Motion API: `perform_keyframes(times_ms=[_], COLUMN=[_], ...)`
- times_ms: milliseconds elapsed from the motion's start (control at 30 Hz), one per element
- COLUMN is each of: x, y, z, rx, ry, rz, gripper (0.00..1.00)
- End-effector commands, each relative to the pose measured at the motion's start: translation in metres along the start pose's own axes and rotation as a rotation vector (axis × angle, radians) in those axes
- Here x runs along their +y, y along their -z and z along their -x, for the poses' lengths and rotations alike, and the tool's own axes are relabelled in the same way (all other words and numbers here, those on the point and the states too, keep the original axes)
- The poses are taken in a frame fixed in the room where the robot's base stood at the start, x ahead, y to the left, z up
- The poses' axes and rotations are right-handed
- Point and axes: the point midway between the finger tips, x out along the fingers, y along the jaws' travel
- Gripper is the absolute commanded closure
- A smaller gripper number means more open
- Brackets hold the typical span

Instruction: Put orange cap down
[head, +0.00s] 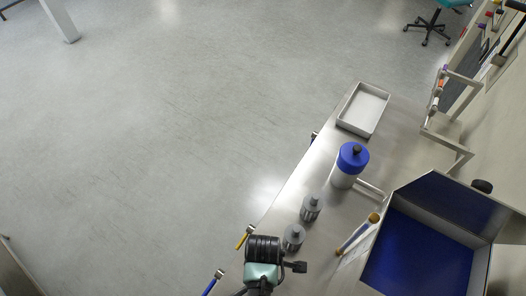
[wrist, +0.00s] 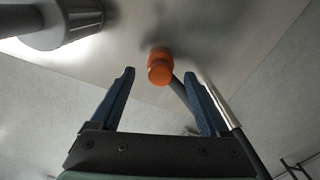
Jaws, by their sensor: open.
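The orange cap (wrist: 160,66) shows in the wrist view as a short rounded orange piece, with a dark rod running from beside it toward the right finger. My gripper (wrist: 159,73) is open, its two blue fingers wide apart. The cap appears in the gap at the fingertips, with clear space on both sides; neither finger touches it. I cannot tell whether it rests on the metal surface. In the head view my arm's dark and teal end is at the bottom centre; the cap cannot be made out there.
The metal table (head: 400,150) holds two grey knobbed cylinders (head: 311,208), a blue-lidded white bottle (head: 350,165), an empty shallow tray (head: 364,108), a blue-lined open box (head: 420,250) and a yellow-ended rod (head: 357,234). Bare metal lies between tray and bottle.

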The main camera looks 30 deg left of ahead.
Motion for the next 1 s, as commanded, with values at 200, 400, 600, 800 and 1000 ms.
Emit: perform_keyframes(times_ms=[200, 400, 600, 800, 1000], x=[0.000, 0.000, -0.001, 0.004, 0.077], y=[0.000, 0.000, 0.000, 0.001, 0.017], z=[0.042, 0.065, 0.071, 0.074, 0.128], rx=[0.001, 0.001, 0.000, 0.006, 0.104], ry=[-0.002, 0.000, 0.002, -0.014, -0.272], rz=[-0.001, 0.000, 0.000, -0.013, -0.225], gripper=[0.21, 0.21, 0.21, 0.21, 0.21])
